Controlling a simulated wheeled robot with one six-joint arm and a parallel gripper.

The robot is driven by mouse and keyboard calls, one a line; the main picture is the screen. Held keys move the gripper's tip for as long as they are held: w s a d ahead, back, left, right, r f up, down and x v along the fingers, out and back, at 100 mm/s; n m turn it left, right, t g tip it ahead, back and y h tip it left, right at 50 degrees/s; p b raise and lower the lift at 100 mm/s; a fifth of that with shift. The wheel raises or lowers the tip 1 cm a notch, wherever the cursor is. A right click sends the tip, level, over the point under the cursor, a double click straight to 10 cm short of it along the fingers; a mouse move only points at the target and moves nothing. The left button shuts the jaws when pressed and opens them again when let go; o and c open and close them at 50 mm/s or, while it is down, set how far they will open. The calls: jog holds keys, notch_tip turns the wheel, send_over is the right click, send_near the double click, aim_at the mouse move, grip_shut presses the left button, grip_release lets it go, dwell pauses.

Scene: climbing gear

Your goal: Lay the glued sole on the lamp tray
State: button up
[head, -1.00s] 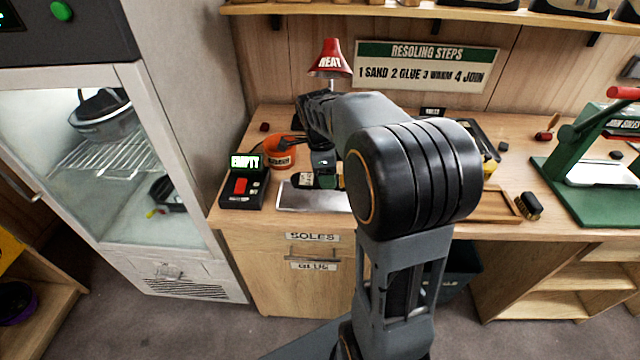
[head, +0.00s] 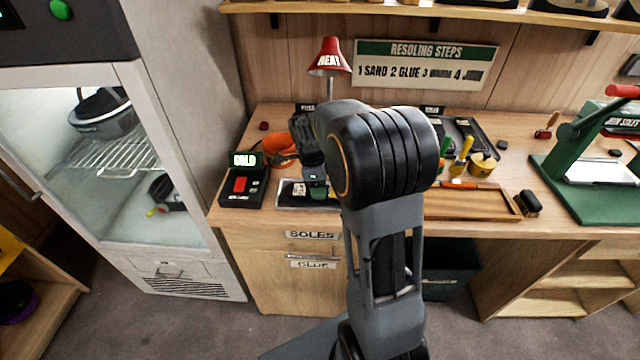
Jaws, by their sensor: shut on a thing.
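The lamp tray (head: 283,208) is a shallow metal tray at the front left of the bench, by a small control box. A dark, flat shape, apparently the glued sole (head: 286,190), lies over the tray's surface, partly hidden by my gripper. My gripper (head: 313,192) is low over the tray, shut on the sole; its fingertips are small and hard to make out. The box's display (head: 244,160) reads COLD. The red heat lamp (head: 329,60) stands behind the tray.
An orange pot (head: 302,138) stands behind my gripper. A wooden tray (head: 470,204), a brush (head: 528,203) and a green press (head: 585,170) are to the right. My arm hides the bench's middle. A glass-fronted cabinet (head: 120,180) stands left.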

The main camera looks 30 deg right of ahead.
jog(key=o, duration=1.1)
notch_tip(320, 180, up, 11)
jog(key=a, duration=0.1)
jog(key=s+a+f+n+t+y, duration=0.1)
jog(key=s+a+n, duration=0.3)
jog(key=s+n, duration=0.4)
jog(key=s+a+f+n+t, duration=0.3)
jog(key=s+n, duration=0.5)
jog(key=n, duration=0.8)
jog(key=shift+a+y+p, duration=0.3)
jog(key=shift+a+y, duration=0.1)
jog(key=shift+a, duration=0.3)
jog(key=shift+s+r, duration=0.1)
jog(key=shift+r, duration=0.05)
